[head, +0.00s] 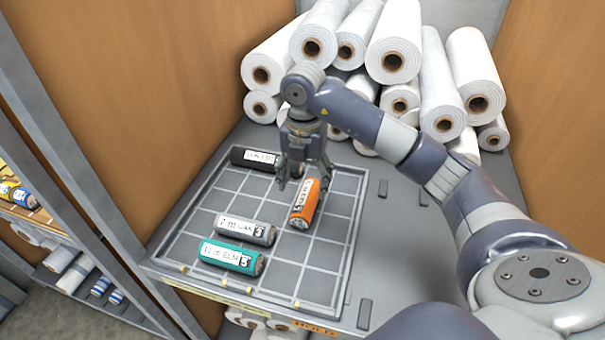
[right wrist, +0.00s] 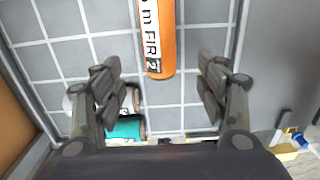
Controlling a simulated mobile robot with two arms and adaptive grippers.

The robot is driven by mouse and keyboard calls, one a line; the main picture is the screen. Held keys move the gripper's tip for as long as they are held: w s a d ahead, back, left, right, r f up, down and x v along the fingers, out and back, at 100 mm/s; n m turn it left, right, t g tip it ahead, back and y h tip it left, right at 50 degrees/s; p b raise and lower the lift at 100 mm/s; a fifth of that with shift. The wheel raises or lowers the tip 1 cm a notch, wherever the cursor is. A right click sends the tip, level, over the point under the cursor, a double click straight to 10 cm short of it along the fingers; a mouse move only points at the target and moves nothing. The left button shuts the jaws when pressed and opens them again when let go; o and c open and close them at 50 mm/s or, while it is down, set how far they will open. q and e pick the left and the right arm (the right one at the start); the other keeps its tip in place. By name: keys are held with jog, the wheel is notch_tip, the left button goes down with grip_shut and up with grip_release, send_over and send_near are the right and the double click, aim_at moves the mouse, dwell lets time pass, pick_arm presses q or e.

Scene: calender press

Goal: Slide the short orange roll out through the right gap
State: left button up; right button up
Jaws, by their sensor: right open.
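The short orange roll (head: 305,205) lies on the gridded tray (head: 323,252), right of its middle, with its white label up. In the right wrist view the orange roll (right wrist: 157,45) lies ahead of and between the spread fingers. My right gripper (head: 303,175) is open and empty, above the tray at the far end of the orange roll. It also shows in the right wrist view (right wrist: 170,90), with a finger on each side. I cannot tell from these views whether a finger touches the roll. My left gripper is not in view.
A black roll (head: 254,158) lies at the tray's back left. A grey roll (head: 245,230) and a teal roll (head: 231,257) lie at front left. White rolls (head: 394,60) are stacked behind. Bare grid squares lie right of and in front of the orange roll.

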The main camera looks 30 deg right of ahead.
aim_at(303, 205)
notch_tip(303, 205, down, 9)
jog(key=shift+f+p, duration=0.15)
jog(key=shift+p, duration=1)
jog(key=c, duration=1.2)
jog(key=shift+s+a, duration=1.65)
jog(key=shift+a, duration=0.3)
jog(key=shift+s+a, duration=1.6)
jog(key=shift+a, duration=0.3)
jog(key=shift+s+a, duration=1.65)
jog(key=shift+a, duration=0.25)
jog(key=shift+s+a, duration=1.6)
jog(key=shift+a, duration=0.3)
